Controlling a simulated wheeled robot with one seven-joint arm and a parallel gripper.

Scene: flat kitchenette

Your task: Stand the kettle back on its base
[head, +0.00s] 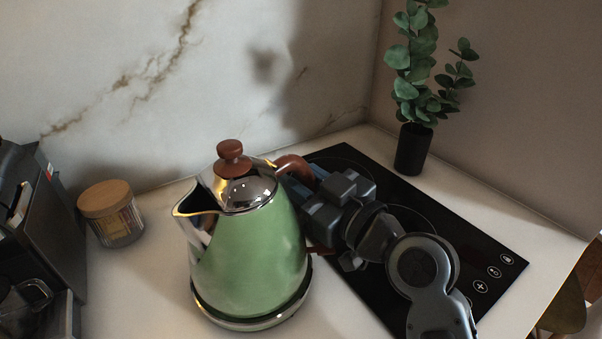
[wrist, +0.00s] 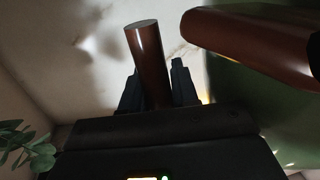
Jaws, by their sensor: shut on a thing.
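The green kettle (head: 250,255) with a chrome lid, chrome spout and brown knob stands upright, or nearly so, on the left of the hob in the head view. Its spout points left and its brown handle (head: 292,164) is on the right. My gripper (head: 300,192) is shut on the handle. In the wrist view my gripper (wrist: 160,88) has the brown handle (wrist: 148,58) between its two dark fingers. A round base (head: 250,322) with a shiny rim shows under the kettle. I cannot tell whether the kettle is fully seated on it.
A black hob (head: 420,215) lies under my arm. A potted plant (head: 413,148) stands in the back corner. A jar with a wooden lid (head: 112,215) and a dark coffee machine (head: 45,215) are at left. White counter is clear between jar and kettle.

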